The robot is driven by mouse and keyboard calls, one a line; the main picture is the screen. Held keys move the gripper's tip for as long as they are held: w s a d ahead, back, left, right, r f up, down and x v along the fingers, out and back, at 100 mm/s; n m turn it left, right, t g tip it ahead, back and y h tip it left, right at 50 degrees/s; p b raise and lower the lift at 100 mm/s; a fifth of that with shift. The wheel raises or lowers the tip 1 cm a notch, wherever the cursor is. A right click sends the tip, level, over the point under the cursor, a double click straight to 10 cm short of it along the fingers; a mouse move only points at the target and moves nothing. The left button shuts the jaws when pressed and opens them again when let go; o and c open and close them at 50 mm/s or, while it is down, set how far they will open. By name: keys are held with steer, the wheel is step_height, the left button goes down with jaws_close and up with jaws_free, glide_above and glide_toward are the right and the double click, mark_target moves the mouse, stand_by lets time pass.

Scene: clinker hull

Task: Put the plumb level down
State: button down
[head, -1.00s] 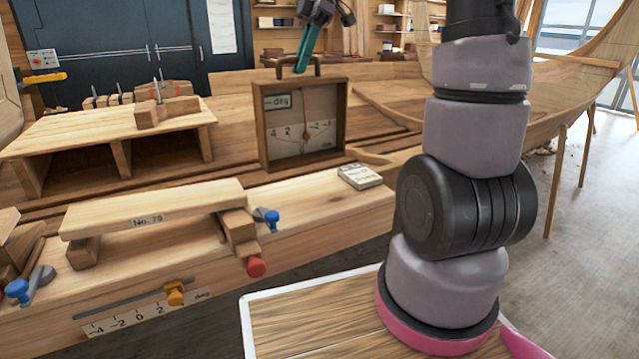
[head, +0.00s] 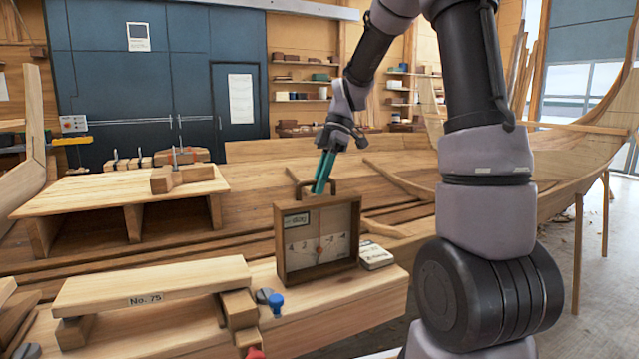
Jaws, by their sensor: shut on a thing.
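The plumb level (head: 278,245) is an upright wooden box frame with a pale numbered face, a hanging pointer and a handle on top. It is at the right part of the near bench plank (head: 330,312), just left of a small pale block. My gripper (head: 322,178) has teal fingers and is shut on the level's handle from above. The level's lower edge is close to the plank top; I cannot tell whether it touches. The exact grip on the handle is partly hidden by the fingers.
A small labelled pale block (head: 376,256) is close to the level's right side. A wooden stand (head: 120,190) is behind. The hull's planking (head: 260,165) spans the back.

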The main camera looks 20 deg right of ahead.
steer(key=c, duration=0.8)
jaws_free()
steer(key=shift+f, duration=0.1)
steer(key=shift+c, duration=0.2)
steer(key=v, duration=1.2)
steer(key=s+m+t+h, duration=0.2)
steer(key=s+m+t, duration=0.8)
steer(key=s+m, duration=0.8)
steer(key=shift+s+d+r+m+h, duration=0.25)
steer(key=shift+d+m+h, duration=0.2)
steer(key=shift+m, duration=2.55)
steer(key=shift+w, duration=0.1)
